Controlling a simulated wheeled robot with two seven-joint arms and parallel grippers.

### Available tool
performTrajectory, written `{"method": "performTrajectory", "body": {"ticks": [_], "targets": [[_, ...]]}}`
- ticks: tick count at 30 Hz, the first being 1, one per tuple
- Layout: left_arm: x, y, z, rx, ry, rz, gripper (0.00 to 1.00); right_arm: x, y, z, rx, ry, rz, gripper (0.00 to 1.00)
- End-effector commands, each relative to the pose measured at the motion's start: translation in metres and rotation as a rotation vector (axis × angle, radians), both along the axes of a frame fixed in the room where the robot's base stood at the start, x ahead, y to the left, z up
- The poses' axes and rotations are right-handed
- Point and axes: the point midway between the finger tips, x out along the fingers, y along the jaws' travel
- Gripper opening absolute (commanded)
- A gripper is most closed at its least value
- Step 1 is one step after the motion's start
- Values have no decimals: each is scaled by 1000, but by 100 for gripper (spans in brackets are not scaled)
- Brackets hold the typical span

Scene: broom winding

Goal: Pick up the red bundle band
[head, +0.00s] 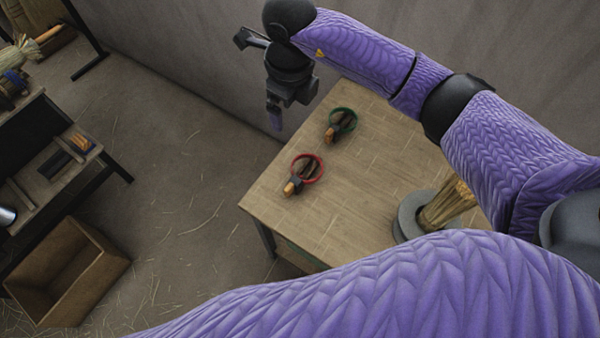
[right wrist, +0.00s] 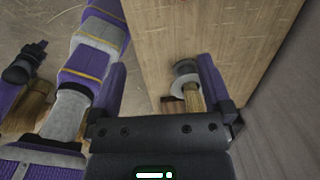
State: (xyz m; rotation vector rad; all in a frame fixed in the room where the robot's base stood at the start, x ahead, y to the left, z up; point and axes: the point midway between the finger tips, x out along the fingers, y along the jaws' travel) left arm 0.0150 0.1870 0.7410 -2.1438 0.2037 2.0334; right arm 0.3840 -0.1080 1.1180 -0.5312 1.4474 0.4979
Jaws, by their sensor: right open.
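The red bundle band (head: 308,168) is a ring with a dark and orange-brown clasp piece, lying on the wooden table (head: 330,212) near its left edge in the head view. My right gripper (head: 275,120) is open and empty. In the head view it shows up and left of the red band, clear of it. The right wrist view shows its two purple fingers apart and no red band I can make out. A dark part at the left of the right wrist view may be my left gripper, but its jaws cannot be made out.
A green band (head: 343,120) lies behind the red one. A wall runs behind. An open wooden box (head: 66,270) and a dark bench (head: 62,165) stand left.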

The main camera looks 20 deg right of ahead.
Motion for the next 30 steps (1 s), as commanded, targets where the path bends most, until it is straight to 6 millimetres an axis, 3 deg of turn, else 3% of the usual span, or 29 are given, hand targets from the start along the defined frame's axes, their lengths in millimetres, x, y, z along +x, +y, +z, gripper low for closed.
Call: {"method": "performTrajectory", "body": {"ticks": [1, 8, 12, 15, 18, 23, 30], "targets": [[-3, 0, -24, 1, 8, 0, 0, 0, 0, -26, 1, 4, 0, 100], [-10, 2, -96, 3, 25, -2, 0, 0, 0, -104, 0, 21, 0, 100], [-18, 6, -157, 10, 47, -5, 0, 0, 0, -174, 0, 42, 0, 100], [-24, 12, -191, 20, 63, -9, 0, 0, 0, -213, 0, 57, 0, 100], [-28, 18, -206, 30, 74, -14, 0, 0, 0, -231, 0, 63, 0, 100], [-33, 19, -209, 31, 84, -14, 0, 0, 0, -240, 0, 65, -1, 100], [-41, 22, -224, 37, 103, -13, 0, 0, 1, -284, 0, 66, -1, 100]]}}
